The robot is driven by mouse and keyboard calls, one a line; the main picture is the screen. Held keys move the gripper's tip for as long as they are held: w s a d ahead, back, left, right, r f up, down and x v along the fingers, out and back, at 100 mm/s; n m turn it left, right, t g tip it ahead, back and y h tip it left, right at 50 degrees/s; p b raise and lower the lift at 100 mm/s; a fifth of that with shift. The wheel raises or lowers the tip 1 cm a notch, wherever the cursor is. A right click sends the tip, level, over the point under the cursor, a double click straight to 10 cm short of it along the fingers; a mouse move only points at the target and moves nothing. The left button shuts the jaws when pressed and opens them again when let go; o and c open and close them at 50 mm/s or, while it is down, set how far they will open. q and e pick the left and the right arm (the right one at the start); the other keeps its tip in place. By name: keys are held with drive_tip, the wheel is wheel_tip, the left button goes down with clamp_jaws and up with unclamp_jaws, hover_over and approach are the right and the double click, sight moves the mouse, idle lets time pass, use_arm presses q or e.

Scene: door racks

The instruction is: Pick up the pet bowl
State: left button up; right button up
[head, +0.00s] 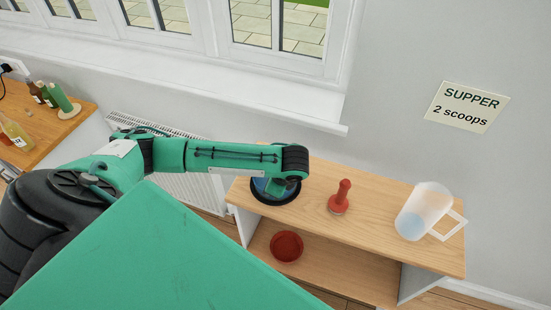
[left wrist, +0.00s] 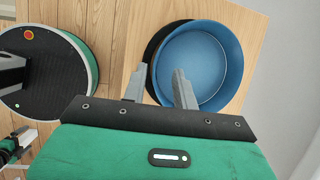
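The pet bowl (left wrist: 207,68) is a round blue bowl with a dark outer band. It stands on the wooden shelf top, and in the head view its dark edge (head: 276,199) shows below the end of my left arm. My left gripper (left wrist: 159,75) is open at the bowl's left side. One finger is outside the wall and the other overlaps the bowl's inside, with the wall between them. I cannot tell whether either finger touches it. In the head view my wrist hides this gripper and much of the bowl.
On the same shelf top (head: 376,202) stand a red knobbed tool (head: 341,198) and a clear jug (head: 424,210). A red bowl (head: 287,246) sits on the lower shelf. Bottles (head: 18,134) stand on a counter at the left. A sign (head: 467,107) reads "SUPPER 2 scoops".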

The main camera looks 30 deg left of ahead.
use_arm(q)
drive_tip(key=shift+a+f, duration=0.1)
drive_tip(key=shift+f, duration=0.35)
drive_tip(key=x, duration=0.1)
drive_tip(key=p+x, duration=0.2)
drive_tip(key=x, duration=0.1)
drive_tip(key=shift+d+f, duration=0.2)
drive_tip(key=shift+w+f, duration=0.1)
drive_tip(key=shift+f, duration=0.2)
drive_tip(key=shift+r, duration=0.1)
clamp_jaws()
